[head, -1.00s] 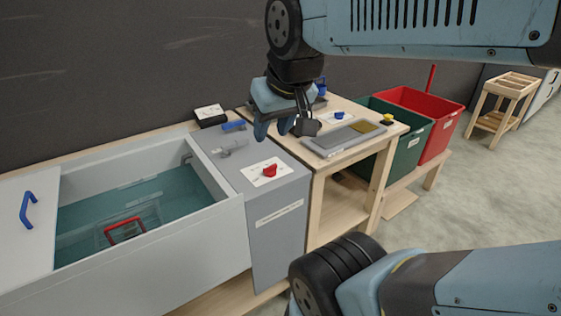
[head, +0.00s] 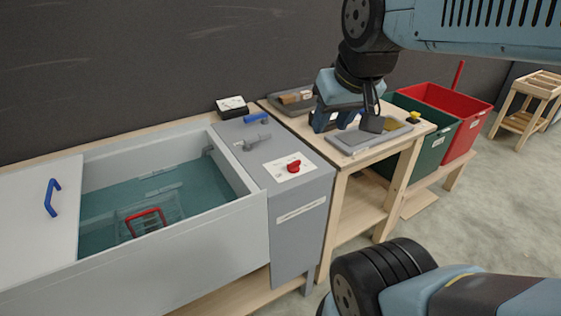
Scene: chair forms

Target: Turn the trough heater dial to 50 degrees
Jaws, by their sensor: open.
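The heater dial is a red knob (head: 294,166) on a white marked plate (head: 281,174), on top of the grey heater box (head: 300,214) at the right end of the trough. The scale marks are too small to read. The trough (head: 180,262) holds water and a basket with a red handle (head: 146,222). My gripper (head: 345,122) points down over the wooden table to the right of the dial, apart from it. It is open, and I see nothing between its fingers.
A grey tray (head: 352,141) lies below and beside my gripper. A blue-handled valve (head: 256,118) and a black-and-white box (head: 232,106) stand behind the dial. Green (head: 440,150) and red (head: 463,142) bins stand at the right. The space above the dial is clear.

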